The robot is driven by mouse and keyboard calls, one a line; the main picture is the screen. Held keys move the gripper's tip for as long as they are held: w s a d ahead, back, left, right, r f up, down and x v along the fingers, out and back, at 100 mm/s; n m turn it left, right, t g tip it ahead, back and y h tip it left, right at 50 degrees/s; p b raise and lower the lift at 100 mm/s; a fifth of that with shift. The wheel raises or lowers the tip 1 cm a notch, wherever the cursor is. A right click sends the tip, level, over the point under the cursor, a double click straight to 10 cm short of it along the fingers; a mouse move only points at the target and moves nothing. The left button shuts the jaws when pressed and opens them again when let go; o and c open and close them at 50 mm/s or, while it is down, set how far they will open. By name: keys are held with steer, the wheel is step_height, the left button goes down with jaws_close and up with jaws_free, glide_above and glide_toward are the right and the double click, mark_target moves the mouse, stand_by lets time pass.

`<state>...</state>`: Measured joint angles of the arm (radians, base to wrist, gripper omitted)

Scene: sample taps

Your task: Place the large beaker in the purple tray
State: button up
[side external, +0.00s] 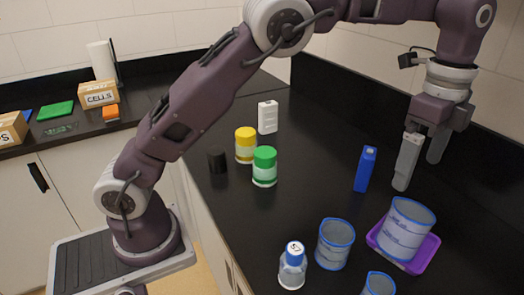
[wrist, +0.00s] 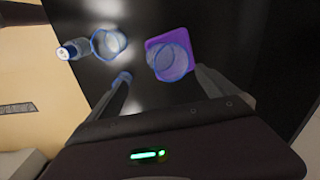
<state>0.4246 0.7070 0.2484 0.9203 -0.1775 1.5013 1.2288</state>
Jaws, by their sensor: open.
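The large beaker (side external: 405,230), clear with a blue rim and markings, stands in the purple tray (side external: 421,262) at the right of the side external view. Its base is inside the tray's edges. In the wrist view the large beaker (wrist: 172,63) covers much of the purple tray (wrist: 153,43). My gripper (side external: 418,173) is open and empty, above and behind the beaker in the side external view. In the wrist view the fingers (wrist: 161,78) are spread apart, with the beaker seen beyond them, nearer the right finger. No contact with the beaker shows.
A medium beaker (side external: 334,244), a small beaker (side external: 379,285) and a capped bottle (side external: 292,267) stand left of the tray. A blue box (side external: 365,169) stands near the left finger. Green (side external: 264,167) and yellow (side external: 245,145) jars stand farther back. The counter between is clear.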

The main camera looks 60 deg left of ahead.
steer(key=s+a+r+n+t+h, duration=0.1)
steer(key=s+a+r+n+t, duration=0.2)
steer(key=s+a+r+n, duration=0.75)
steer(key=s+a+f+n, duration=0.1)
steer(key=s+f+n, duration=0.1)
steer(key=s, duration=0.4)
steer(key=s+a+f+n+t, duration=0.1)
steer(key=s+a+f+n, duration=0.1)
steer(key=s, duration=0.5)
steer(key=s+a+f+n+t+y, duration=0.1)
steer(key=s+a+f+n, duration=0.1)
steer(key=s+f, duration=0.2)
steer(key=s, duration=0.3)
steer(key=shift+f, duration=0.3)
steer(key=shift+o, duration=0.3)
